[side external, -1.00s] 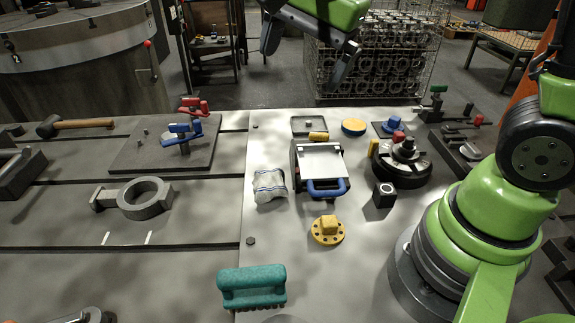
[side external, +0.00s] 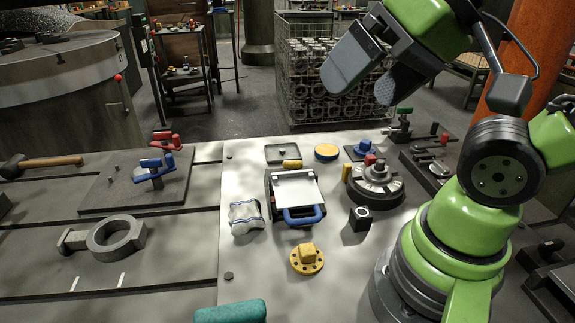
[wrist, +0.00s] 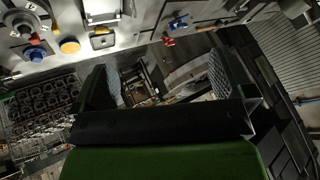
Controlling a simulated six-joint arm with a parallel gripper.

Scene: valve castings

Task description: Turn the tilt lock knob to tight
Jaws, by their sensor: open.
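My gripper (side external: 372,82) is open and empty, high above the back edge of the bench and tilted down to the left. Its two fingers stand wide apart in the wrist view (wrist: 165,82). Several knob-like parts show, and I cannot tell which is the tilt lock knob: a red knob (side external: 369,159) on the dark round fixture (side external: 388,190), a blue knob (side external: 363,147) behind it, and a yellow knob (side external: 306,254) on a yellow flange at the front. A plate fixture (side external: 294,189) with a blue handle (side external: 303,218) stands left of the round fixture. My gripper touches none.
A white-and-blue cloth (side external: 245,217), a black block (side external: 360,218), a yellow disc (side external: 326,152) and a teal brush (side external: 231,311) lie on the pale plate. Clamps (side external: 405,125) stand at the back right. A wire cage (side external: 305,75) of castings stands behind the bench.

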